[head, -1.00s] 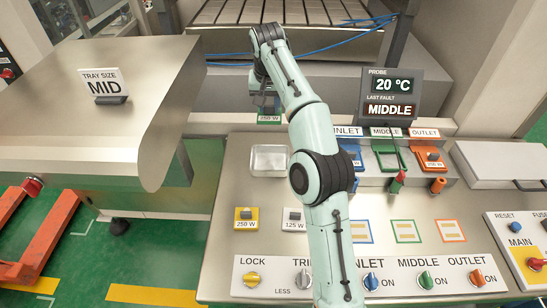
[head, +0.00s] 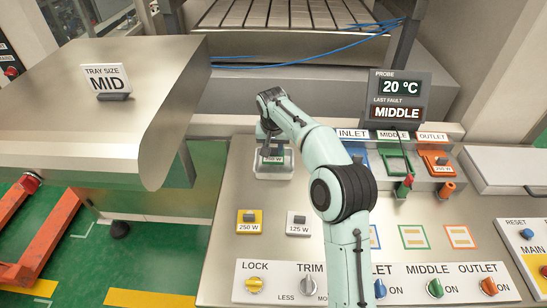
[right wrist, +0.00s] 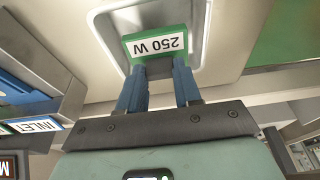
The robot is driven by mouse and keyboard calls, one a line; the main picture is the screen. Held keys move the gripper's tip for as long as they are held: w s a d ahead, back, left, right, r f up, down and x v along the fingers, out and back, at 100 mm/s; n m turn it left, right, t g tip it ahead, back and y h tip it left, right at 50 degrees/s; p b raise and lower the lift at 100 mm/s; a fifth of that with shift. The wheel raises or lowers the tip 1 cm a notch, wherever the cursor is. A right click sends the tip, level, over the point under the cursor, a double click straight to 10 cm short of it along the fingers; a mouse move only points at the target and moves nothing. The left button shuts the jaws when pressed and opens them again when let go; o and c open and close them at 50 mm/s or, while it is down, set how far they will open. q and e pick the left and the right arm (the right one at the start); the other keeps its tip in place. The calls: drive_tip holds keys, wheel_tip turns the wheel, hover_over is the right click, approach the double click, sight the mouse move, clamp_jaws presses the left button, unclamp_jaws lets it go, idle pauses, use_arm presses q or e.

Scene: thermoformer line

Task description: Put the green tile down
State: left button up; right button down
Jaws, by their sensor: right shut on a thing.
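The green tile, labelled 250 W, (head: 273,159) is at the shallow metal tray (head: 274,175) on the bench. My right gripper (head: 271,147) is shut on the tile from above. In the right wrist view, the two blue fingers (right wrist: 158,84) grip the green tile (right wrist: 157,43), with the tray's rim (right wrist: 205,40) around it. I cannot tell whether the tile touches the tray floor. My left gripper is not in view.
A yellow 250 W tile (head: 250,222) and a white 125 W tile (head: 298,223) lie on the bench. Blue, green and orange holders stand right, under the probe display (head: 396,97); the orange holder (head: 436,160) carries a tile. Coloured outlined squares and knobs lie nearer the front.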

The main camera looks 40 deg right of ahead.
sight(274, 156)
drive_tip(key=f, duration=0.3)
drive_tip(key=shift+s+f, duration=0.3)
drive_tip(key=shift+f, duration=0.1)
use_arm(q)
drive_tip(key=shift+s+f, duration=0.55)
use_arm(e)
drive_tip(key=shift+w, duration=0.1)
drive_tip(key=shift+f, duration=0.1)
drive_tip(key=shift+f+b, duration=0.15)
drive_tip(key=shift+b, duration=0.15)
drive_tip(key=c, duration=0.8)
unclamp_jaws()
